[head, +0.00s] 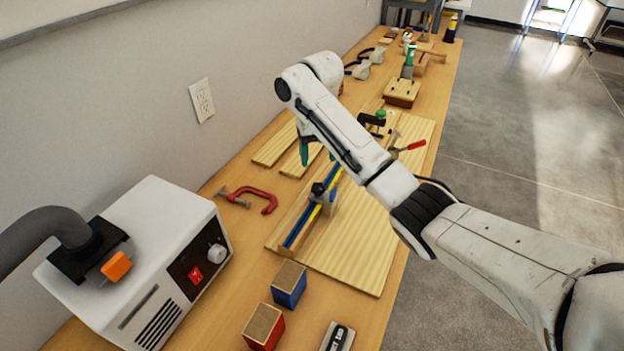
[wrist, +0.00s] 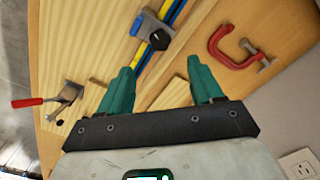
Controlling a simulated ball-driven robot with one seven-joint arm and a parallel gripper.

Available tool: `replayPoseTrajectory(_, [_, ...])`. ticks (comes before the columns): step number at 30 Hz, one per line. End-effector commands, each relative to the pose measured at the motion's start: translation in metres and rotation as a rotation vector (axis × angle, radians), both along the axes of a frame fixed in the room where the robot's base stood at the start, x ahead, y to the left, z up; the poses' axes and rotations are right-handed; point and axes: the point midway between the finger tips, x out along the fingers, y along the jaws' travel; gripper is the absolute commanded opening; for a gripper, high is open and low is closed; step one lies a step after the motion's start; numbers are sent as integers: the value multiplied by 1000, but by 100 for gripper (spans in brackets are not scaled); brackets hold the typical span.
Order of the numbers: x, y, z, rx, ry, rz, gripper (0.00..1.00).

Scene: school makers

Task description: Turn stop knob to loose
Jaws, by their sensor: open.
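The stop knob (head: 318,188) is small and black. It sits on a grey sliding stop (head: 329,206) on a blue and yellow rail (head: 297,228). In the wrist view the knob (wrist: 158,41) shows at top centre, on the grey stop (wrist: 148,26) that straddles the rail. I cannot tell which way the knob is set. My gripper (head: 305,154) has teal fingers, partly hidden by my arm in the head view, and appears above and beyond the knob. In the wrist view my gripper (wrist: 161,65) is open and empty, its fingertips apart, with the knob just ahead of the gap.
The rail lies on a pale wooden board (head: 360,262) on the bench. A red C-clamp (head: 268,203) lies to the left. A white machine (head: 160,250), a blue block (head: 289,290) and a red block (head: 262,332) stand nearer. A red-handled tool (head: 413,146) lies at the board's far side.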

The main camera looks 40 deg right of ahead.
Motion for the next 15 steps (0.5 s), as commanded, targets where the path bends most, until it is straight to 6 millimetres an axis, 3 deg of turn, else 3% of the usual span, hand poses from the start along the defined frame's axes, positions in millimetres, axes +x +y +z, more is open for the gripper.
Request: replayPoseTrajectory(15, [-1,0,-80,1,3,-1,65])
